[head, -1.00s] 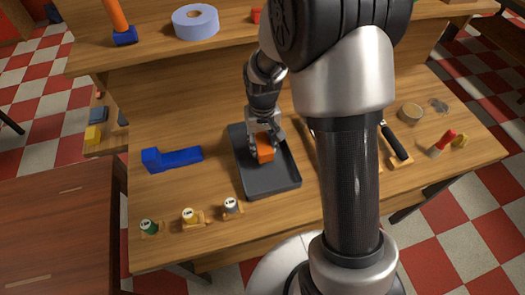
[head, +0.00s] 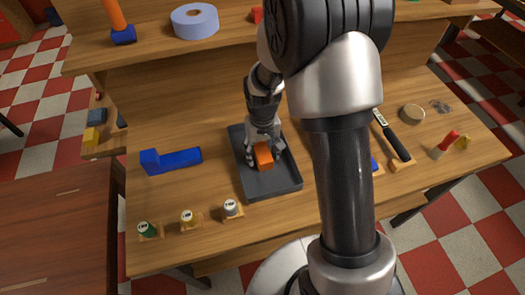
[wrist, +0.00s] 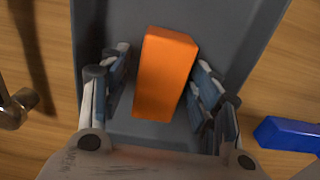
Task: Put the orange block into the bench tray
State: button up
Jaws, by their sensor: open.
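The orange block (head: 264,157) is inside the dark grey bench tray (head: 275,189), over its floor. The wrist view also shows the block (wrist: 165,72), tilted slightly, with the tray (wrist: 232,25) around and under it. My gripper (head: 265,150) is low over the tray. In the wrist view my gripper (wrist: 163,92) is open, with one finger on each side of the block and visible gaps between fingers and block. The block's underside is hidden.
A blue L-shaped piece (head: 172,161) lies left of the tray. Several small labelled cylinders stand along the front edge, including a white one (head: 231,208). A black-handled tool (head: 393,138) lies to the right. A shelf with a tape roll (head: 195,21) is behind. My arm hides part of the bench.

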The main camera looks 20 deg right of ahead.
aim_at(263, 151)
jog(key=shift+r, duration=0.15)
jog(key=s+r+t+p, duration=0.15)
jog(key=s+r, duration=0.25)
jog(key=r, duration=0.8)
jog(key=s+r+t+p, duration=0.1)
jog(key=s+r+p, duration=0.2)
jog(key=r, duration=0.9)
jog(key=s+r+t, duration=0.1)
jog(key=s+r, duration=0.1)
jog(key=s, duration=0.5)
jog(key=s+r+t, duration=0.1)
jog(key=s+r, duration=0.2)
jog(key=s, duration=0.4)
jog(key=shift+s+r, duration=0.25)
jog(key=shift+r, duration=0.1)
jog(key=shift+d, duration=0.1)
jog(key=shift+c, duration=0.6)
